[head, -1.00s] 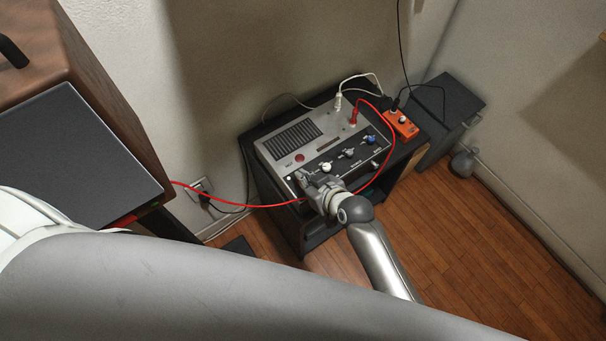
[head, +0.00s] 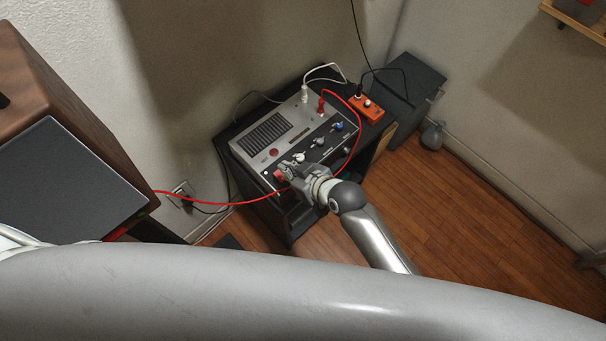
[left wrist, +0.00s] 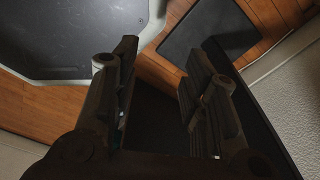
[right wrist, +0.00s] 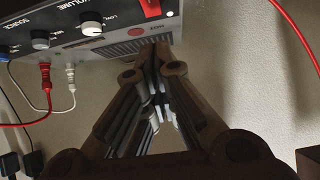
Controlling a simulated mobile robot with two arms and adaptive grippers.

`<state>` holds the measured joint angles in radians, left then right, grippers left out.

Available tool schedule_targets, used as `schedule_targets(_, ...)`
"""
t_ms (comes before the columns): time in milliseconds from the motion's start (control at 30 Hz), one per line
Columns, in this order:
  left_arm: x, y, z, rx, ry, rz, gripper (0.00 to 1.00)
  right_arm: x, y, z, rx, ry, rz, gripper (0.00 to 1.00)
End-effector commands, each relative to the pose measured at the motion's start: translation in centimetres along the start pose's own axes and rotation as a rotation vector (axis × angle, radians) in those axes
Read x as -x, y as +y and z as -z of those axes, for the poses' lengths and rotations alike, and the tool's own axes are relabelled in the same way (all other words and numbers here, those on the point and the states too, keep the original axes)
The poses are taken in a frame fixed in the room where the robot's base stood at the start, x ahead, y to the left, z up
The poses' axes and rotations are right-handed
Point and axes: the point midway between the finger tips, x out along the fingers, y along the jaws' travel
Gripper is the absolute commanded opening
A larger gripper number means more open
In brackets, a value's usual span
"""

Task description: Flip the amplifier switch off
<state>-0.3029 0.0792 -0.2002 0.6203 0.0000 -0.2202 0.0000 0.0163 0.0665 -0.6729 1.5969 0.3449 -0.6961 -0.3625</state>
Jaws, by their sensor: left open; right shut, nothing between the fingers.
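The amplifier (head: 288,118) is a silver box with a black control panel, on a dark stand against the wall. Its red switch (head: 279,175) sits at the panel's left end and also shows at the top of the right wrist view (right wrist: 150,8). My right gripper (head: 288,167) is shut and empty, right beside the switch at the panel. In the right wrist view its closed tips (right wrist: 161,45) are just below the switch; I cannot tell whether they touch the amplifier. My left gripper (left wrist: 162,58) is open and empty, away from the amplifier.
A red cable (head: 220,200) runs across in front of the amplifier, below my right gripper. An orange pedal (head: 367,107) sits on the stand's right side. A wooden speaker cabinet (head: 75,90) stands at left. Wooden floor at right is mostly clear.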

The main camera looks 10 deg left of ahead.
Motion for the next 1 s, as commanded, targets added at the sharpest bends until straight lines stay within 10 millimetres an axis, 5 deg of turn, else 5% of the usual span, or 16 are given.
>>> schedule_targets(400, -0.2, -0.1, 0.3, 0.0, 0.004, 0.001, 0.41, 5.7, 0.0, 0.0, 0.001, 0.001, -0.001, 0.0)
schedule_targets(833, -0.2, -0.1, 0.3, 0.0, 0.004, 0.001, 0.41, 6.4, 0.0, 0.0, 0.0, 0.001, 0.0, 0.0)
schedule_targets(1000, -0.3, -0.6, 0.7, 0.007, 0.014, 0.003, 0.19, 5.8, 0.4, -1.3, -0.014, -0.014, -0.01, 0.0)
